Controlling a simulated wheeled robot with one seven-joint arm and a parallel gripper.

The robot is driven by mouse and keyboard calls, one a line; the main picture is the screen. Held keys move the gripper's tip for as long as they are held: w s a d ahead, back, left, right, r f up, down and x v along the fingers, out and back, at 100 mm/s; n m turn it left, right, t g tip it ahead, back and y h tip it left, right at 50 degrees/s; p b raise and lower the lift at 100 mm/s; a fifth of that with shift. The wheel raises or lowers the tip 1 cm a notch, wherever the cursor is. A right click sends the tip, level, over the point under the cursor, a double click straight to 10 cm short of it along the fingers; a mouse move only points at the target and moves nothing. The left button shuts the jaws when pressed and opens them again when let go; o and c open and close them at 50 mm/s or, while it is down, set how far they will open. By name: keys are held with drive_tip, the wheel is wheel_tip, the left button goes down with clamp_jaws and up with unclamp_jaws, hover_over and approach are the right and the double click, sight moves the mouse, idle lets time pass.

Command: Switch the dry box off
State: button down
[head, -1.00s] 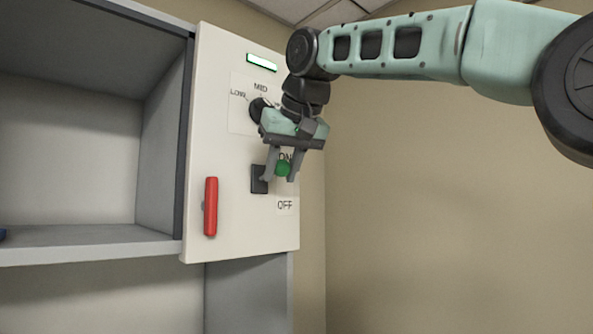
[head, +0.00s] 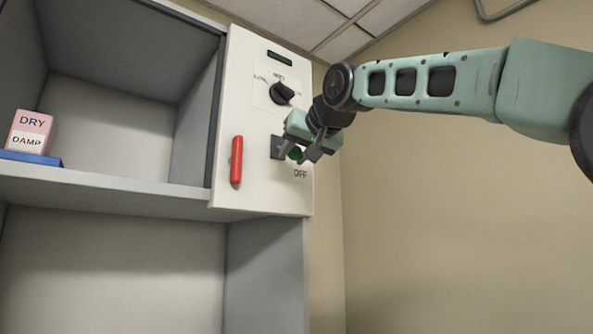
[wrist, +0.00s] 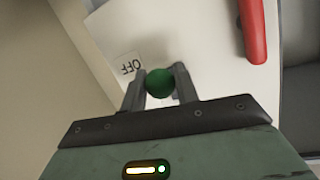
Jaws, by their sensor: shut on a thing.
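The dry box's control panel (head: 245,110) is a pale upright face with a dark switch plate (head: 277,147). A green ball knob (head: 295,153) stands out from the plate, just above the OFF label (head: 300,174). My gripper (head: 298,156) is shut on the knob; the wrist view shows the green ball (wrist: 159,83) between both fingers. The OFF label (wrist: 131,67) is beside the left finger there. The indicator window (head: 279,58) at the panel top is dark. My gripper hides the ON label and part of the switch.
A red handle (head: 236,160) is on the panel left of the switch. A black dial (head: 282,93) is above it. Open shelves are at the left, with a DRY/DAMP block (head: 30,132) on a blue base (head: 32,158). Bare wall lies to the right.

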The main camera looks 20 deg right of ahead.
drive_tip(key=shift+w+f+t+b, duration=0.15)
drive_tip(key=shift+f+t+b, duration=0.25)
drive_tip(key=shift+b, duration=0.5)
drive_tip(key=shift+r, duration=0.1)
drive_tip(key=c, duration=1.1)
unclamp_jaws()
drive_tip(key=b+v, duration=0.3)
drive_tip(key=v, duration=1.4)
drive_tip(key=shift+d, duration=0.1)
